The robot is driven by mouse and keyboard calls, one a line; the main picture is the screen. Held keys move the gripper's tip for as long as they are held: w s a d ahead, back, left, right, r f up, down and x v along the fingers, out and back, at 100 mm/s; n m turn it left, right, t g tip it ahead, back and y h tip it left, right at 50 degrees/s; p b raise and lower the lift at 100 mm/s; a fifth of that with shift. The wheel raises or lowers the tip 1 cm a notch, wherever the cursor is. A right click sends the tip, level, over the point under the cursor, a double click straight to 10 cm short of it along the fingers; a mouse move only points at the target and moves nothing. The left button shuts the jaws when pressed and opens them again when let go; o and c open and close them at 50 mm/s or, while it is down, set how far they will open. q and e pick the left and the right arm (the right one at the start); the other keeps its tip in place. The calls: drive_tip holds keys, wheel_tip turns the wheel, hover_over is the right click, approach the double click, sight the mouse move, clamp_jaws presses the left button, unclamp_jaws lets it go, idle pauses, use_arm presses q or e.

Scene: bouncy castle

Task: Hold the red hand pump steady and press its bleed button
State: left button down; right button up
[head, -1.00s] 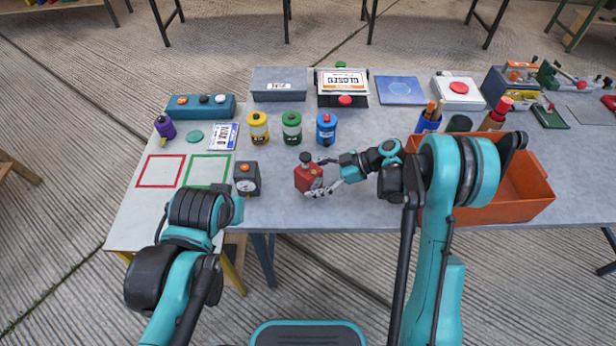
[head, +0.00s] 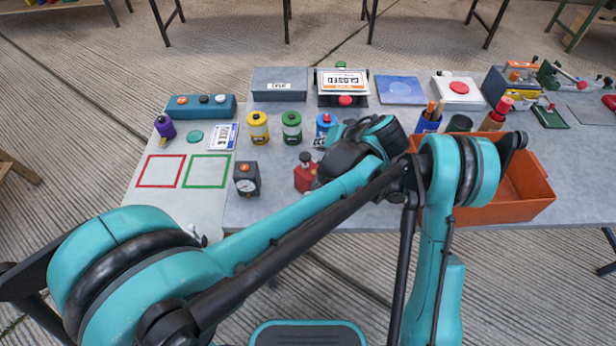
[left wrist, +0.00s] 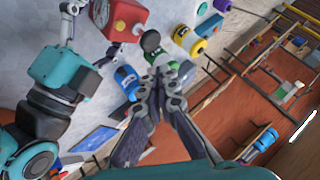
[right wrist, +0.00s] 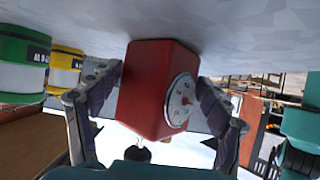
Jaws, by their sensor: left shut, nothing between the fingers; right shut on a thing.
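The red hand pump (head: 305,178) stands on the grey table, with a black knob (head: 306,157) on top.
A dark gauge box (head: 247,179) stands left of the pump. Yellow (head: 258,128), green (head: 291,127) and blue (head: 323,124) cans stand behind. An orange bin (head: 530,190) is at the right. Red and green outlined squares mark the table's left end.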

use_arm(q)
wheel_tip(320, 180, down, 9)
drive_tip(key=shift+r, duration=0.2)
idle(0.3)
drive_tip(key=shift+f, duration=0.1)
idle(1.2)
drive_tip(key=shift+f, duration=0.3)
idle(0.3)
drive_tip(key=shift+r, duration=0.45)
wheel_tip(320, 180, up, 6)
idle(0.5)
idle(0.5)
